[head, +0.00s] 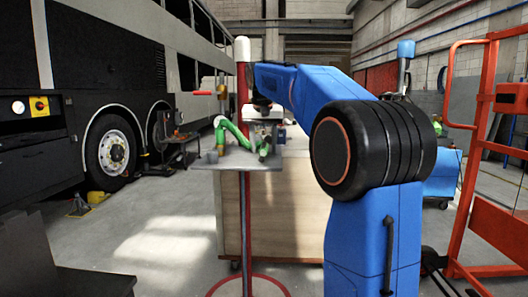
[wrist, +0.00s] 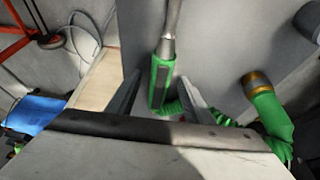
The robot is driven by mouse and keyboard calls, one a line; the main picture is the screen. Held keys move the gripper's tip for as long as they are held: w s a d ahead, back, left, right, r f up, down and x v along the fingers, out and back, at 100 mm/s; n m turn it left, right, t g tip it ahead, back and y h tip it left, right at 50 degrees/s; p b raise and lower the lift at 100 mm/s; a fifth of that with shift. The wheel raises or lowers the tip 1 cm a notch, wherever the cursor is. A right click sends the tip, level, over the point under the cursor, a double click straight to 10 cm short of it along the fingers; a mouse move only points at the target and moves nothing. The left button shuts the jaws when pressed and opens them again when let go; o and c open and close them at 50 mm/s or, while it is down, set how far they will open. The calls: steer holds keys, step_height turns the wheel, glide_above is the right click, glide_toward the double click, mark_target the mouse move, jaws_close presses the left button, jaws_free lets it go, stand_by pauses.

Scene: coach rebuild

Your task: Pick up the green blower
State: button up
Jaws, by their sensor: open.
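A green-and-dark handle with a metal shaft (wrist: 160,82) lies between the fingertips in the wrist view; it looks like the green blower, but its full shape is hidden. My gripper (wrist: 158,77) is open, with one finger on each side of it and gaps showing. In the head view my gripper (head: 262,131) is over the right part of a small grey stand top (head: 225,160), by a green item (head: 264,149). A second green piece with a brass end (wrist: 262,100) lies to the right in the wrist view. Green ribbed hose shows behind the right finger.
A bent green piece (head: 226,132) stands on the left of the stand top. A red-and-white post (head: 243,75) rises close beside my gripper. A wooden cabinet (head: 290,220) is behind the stand. An orange frame (head: 480,150) is at right; open floor lies left.

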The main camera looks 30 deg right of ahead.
jaws_close()
steer(key=shift+r, duration=0.1)
steer(key=shift+r, duration=1.75)
steer(key=s+a, duration=1)
steer(key=s, duration=0.5)
